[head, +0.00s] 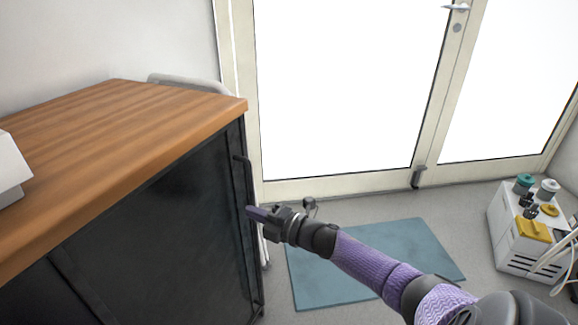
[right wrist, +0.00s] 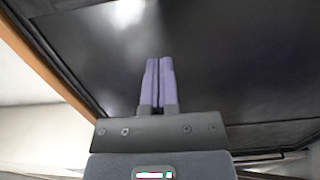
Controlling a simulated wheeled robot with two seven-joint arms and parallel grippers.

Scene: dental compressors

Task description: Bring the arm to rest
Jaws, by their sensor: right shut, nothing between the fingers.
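My right gripper (head: 258,213) reaches in from the lower right of the head view, with its fingertips close to the right edge of a dark cabinet. In the right wrist view its two purple fingers (right wrist: 158,82) are together and hold nothing. The cabinet's dark front (right wrist: 225,60) fills most of that view beyond the fingers. I cannot tell whether the fingertips touch it. My left gripper is not in view.
The dark cabinet (head: 150,220) has a wooden top (head: 120,125) and a vertical handle (head: 247,180) at its right edge. A white object (head: 10,170) sits on top. A blue-grey mat (head: 370,262) lies on the floor. A white compressor unit (head: 520,235) stands at the right, near glazed doors (head: 340,90).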

